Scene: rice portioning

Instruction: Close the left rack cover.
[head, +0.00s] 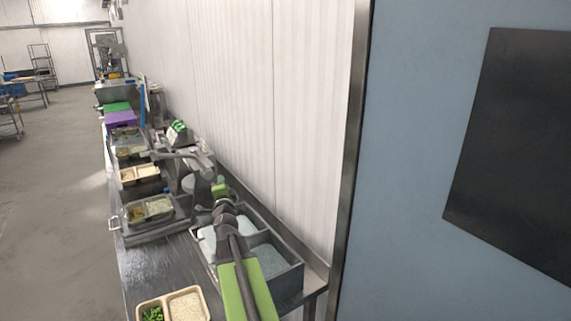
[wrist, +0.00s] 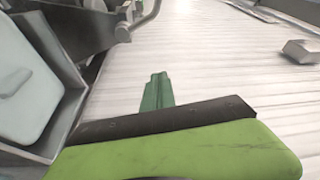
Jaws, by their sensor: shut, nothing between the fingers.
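A grey rack (head: 297,270) with two bays stands on the bench beside the wall. Pale blue-white surfaces show in its left bay (head: 208,243) and right bay (head: 270,262). I cannot tell which part is the left rack cover, or whether it is open. My gripper (head: 220,189) is at the far end of the rack, with my arm hiding part of the bays. In the wrist view my green fingers (wrist: 157,92) are together and empty, in front of the white wall. A grey bin edge with a pale panel (wrist: 25,95) is to their left, apart from them.
Steel trays of food (head: 150,211) and a cream tray with rice and greens (head: 187,305) stand on the bench. A grey machine (head: 190,165) stands just beyond the rack. The ribbed white wall (head: 270,100) bounds the right side. Open floor (head: 50,220) lies left.

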